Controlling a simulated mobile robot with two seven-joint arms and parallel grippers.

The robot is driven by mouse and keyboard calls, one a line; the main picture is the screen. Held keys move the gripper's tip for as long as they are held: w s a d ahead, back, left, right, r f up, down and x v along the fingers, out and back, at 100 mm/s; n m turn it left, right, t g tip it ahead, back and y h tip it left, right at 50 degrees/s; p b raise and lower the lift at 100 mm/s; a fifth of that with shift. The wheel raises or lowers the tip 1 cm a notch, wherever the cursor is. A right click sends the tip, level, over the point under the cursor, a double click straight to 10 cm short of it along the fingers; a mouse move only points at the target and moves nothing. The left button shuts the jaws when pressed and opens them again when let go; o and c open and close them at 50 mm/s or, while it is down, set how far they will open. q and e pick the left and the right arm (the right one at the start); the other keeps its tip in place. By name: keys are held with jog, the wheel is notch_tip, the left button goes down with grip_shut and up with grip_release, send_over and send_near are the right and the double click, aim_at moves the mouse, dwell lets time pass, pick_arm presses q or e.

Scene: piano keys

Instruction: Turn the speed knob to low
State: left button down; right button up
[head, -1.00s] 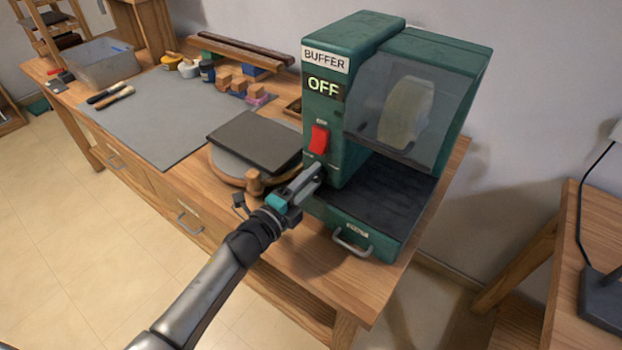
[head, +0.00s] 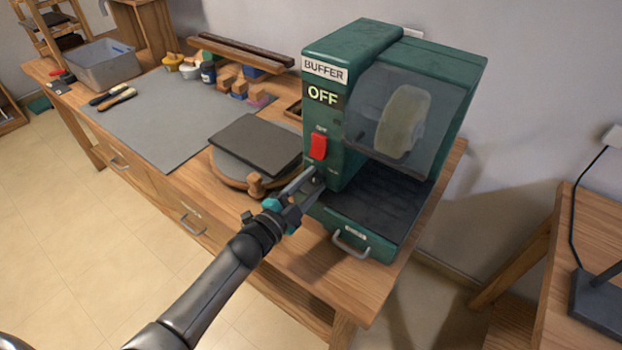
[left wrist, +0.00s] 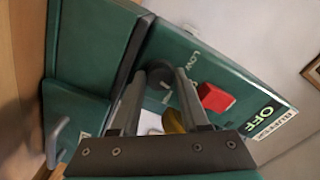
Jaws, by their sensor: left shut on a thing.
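The green buffer machine (head: 385,110) stands on the workbench, and its sign (head: 323,96) reads OFF. A red switch (head: 318,146) is on its front panel; it also shows in the left wrist view (left wrist: 214,97). The dark speed knob (left wrist: 158,84) sits low on the panel, with a LOW mark (left wrist: 193,57) close by in the left wrist view. My left gripper (head: 314,181) is at the panel below the switch, its fingers (left wrist: 158,92) on both sides of the knob and shut on it. The fingers mostly hide the knob in the head view. My right gripper is out of view.
A drawer with a metal handle (head: 350,244) is at the machine's base. A round wooden stand with a dark slab (head: 256,143) is left of the gripper. A grey mat (head: 165,115) and a grey bin (head: 103,64) lie further left. A side table stands at right.

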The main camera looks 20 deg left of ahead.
pick_arm(q)
jog(key=n+p, duration=0.1)
jog(key=n, duration=0.4)
jog(key=shift+n+p, duration=0.3)
jog(key=shift+p, duration=0.1)
jog(key=n+p, duration=0.1)
jog(key=n, duration=0.4)
jog(key=shift+n, duration=0.3)
jog(key=c, duration=0.7)
grip_release()
jog(key=p+v, duration=0.1)
jog(key=v, duration=1.4)
jog(key=shift+s+p, duration=0.1)
jog(key=shift+p, duration=0.25)
